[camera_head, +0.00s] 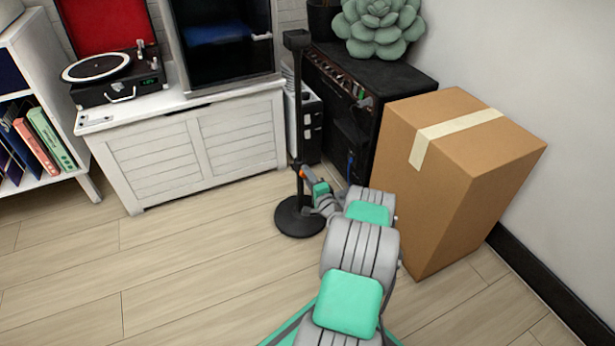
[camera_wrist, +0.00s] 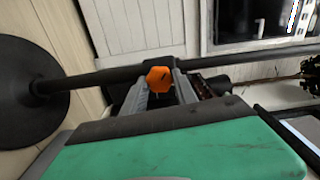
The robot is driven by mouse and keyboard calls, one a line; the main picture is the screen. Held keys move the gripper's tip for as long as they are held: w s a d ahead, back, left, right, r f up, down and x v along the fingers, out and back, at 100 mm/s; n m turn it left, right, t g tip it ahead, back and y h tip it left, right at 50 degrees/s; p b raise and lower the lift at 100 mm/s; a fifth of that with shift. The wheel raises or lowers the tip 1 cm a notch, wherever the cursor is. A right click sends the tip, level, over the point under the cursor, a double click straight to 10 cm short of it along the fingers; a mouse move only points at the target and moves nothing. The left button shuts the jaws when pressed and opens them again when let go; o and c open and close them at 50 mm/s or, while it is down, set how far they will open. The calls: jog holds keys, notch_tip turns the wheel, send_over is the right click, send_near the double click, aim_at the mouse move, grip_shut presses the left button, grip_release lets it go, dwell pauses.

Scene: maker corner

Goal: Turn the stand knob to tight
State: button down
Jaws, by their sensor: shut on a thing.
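The black stand (camera_head: 298,130) is upright on the floor, with a round base (camera_head: 299,217) and a thin pole. Its orange knob (camera_wrist: 159,79) sits on a collar on the pole in the wrist view, with a dark mark on its face. In the head view the knob (camera_head: 303,173) is small, just at the tip of my gripper (camera_head: 311,181). In the wrist view my gripper (camera_wrist: 160,92) has a finger on each side of the knob and is shut on it. The mark is too small to read as tight or loose.
A tall cardboard box (camera_head: 470,180) stands close to the right of my arm. A black amplifier (camera_head: 375,85) with a plant and a white cabinet (camera_head: 190,150) with a record player (camera_head: 110,75) stand behind. The wooden floor at left is clear.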

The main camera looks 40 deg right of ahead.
jog(key=m, duration=0.9)
jog(key=shift+a+f+m, duration=0.1)
jog(key=shift+m, duration=0.3)
dwell(0.4)
jog(key=c, duration=1)
grip_release()
jog(key=shift+o, duration=0.2)
jog(key=p+v, duration=0.2)
jog(key=v, duration=0.5)
jog(key=shift+s+p, duration=0.35)
jog(key=shift+p, duration=0.05)
